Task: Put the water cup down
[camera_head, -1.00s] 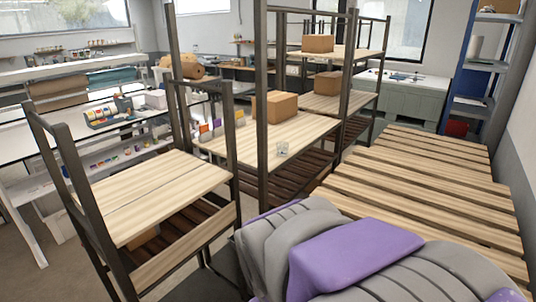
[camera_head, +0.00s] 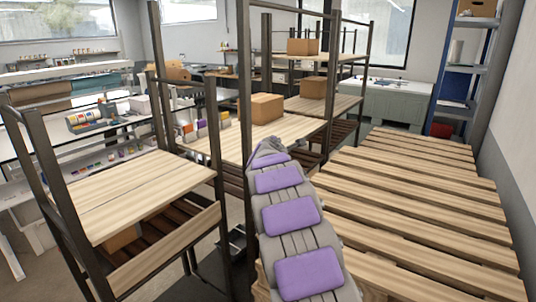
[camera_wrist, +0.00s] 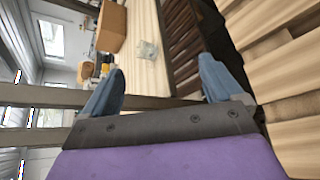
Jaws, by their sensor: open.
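The water cup (camera_wrist: 148,50) is a small clear cup on the pale wooden shelf (camera_wrist: 150,78) in the wrist view. It stands near the shelf's edge, beyond my fingertips and apart from them. My gripper (camera_wrist: 162,85) is open and empty, with its two blue-grey fingers spread wide and the cup lying between their directions. In the head view my arm reaches out to the same shelf (camera_head: 215,140) and hides the cup. My fingers cannot be made out there.
A cardboard box (camera_head: 267,108) sits on the shelf behind the cup's area, and colored bins (camera_head: 200,128) stand to its left. A dark upright post (camera_head: 244,85) is close left of my arm. Slatted wooden pallets (camera_head: 420,200) lie to the right.

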